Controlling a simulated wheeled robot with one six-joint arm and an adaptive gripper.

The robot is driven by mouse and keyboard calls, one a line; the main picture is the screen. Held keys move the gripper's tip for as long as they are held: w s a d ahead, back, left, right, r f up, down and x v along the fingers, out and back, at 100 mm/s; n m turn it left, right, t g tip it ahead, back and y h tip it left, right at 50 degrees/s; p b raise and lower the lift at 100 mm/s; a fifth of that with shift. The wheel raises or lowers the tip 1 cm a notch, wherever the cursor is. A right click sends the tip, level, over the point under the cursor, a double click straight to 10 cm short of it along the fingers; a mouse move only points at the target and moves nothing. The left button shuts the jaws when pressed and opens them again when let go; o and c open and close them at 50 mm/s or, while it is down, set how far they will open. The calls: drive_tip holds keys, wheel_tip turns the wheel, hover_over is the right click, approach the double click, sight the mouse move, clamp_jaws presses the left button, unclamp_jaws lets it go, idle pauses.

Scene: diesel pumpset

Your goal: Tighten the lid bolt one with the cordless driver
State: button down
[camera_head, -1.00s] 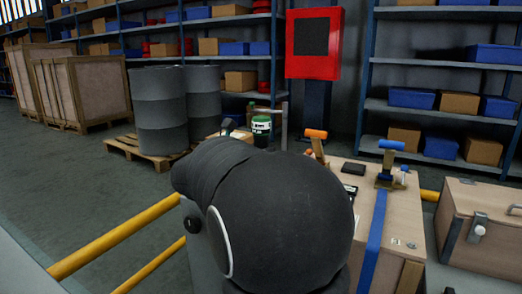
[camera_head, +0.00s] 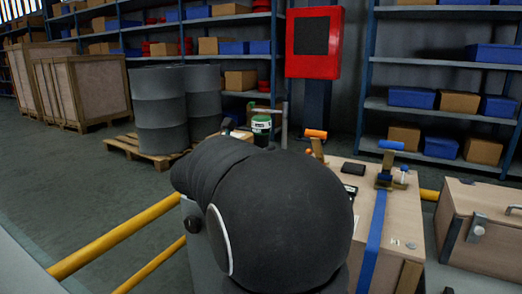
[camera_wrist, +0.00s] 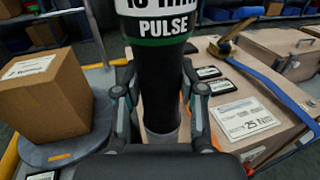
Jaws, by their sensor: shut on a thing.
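In the head view the driver's green and white top (camera_head: 261,124) shows beyond my dark arm, which hides my gripper and the driver's lower part. I cannot make out lid bolt one in either view, nor the driver's lower tip.
A cardboard box (camera_wrist: 45,97) sits on a round grey plate left of the driver. A wooden case (camera_head: 341,235) with a blue strap (camera_head: 372,240), dark flat items and a "25" card (camera_wrist: 243,119) is at right. An orange-handled tool (camera_head: 315,134) and blue-handled tool (camera_head: 391,145) stand there.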

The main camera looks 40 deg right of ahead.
drive_tip(key=shift+f, duration=0.35)
idle(0.9)
drive_tip(key=shift+r, duration=0.1)
